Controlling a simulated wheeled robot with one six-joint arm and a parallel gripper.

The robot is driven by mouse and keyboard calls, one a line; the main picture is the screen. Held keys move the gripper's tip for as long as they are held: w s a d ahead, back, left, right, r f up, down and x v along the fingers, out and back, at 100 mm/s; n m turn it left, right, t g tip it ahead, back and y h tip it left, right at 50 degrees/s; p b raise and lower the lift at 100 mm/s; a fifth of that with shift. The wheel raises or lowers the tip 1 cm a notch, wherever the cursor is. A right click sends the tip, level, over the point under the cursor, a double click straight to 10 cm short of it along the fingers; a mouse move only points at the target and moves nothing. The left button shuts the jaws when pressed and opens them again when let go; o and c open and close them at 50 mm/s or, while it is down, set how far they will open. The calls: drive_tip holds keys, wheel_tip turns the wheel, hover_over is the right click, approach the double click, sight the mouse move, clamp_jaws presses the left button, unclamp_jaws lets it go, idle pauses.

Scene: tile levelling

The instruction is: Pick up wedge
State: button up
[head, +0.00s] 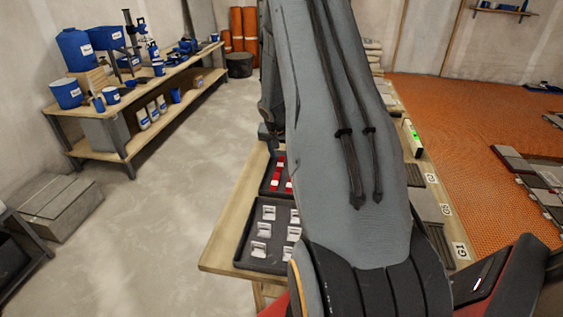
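Small red pieces (277,177), which look like the wedges, lie in a dark tray (264,186) on the wooden table. My raised arm covers the right part of this tray, so I cannot see all of them. A second dark tray (247,247) in front holds several white clip-like pieces (268,213); my arm also hides its right side. My gripper cannot be made out; the large grey arm link fills the middle of the view.
The wooden table (225,252) has a bare strip left of the trays. Grey tiles (432,206) and numbered labels lie right of my arm. A workbench (130,150) with blue containers stands at left. The concrete floor (160,225) between is clear. Orange matting (455,120) covers the right.

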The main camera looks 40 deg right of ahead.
drive_tip(key=shift+x, duration=1.2)
clamp_jaws()
drive_tip(key=shift+r, duration=0.1)
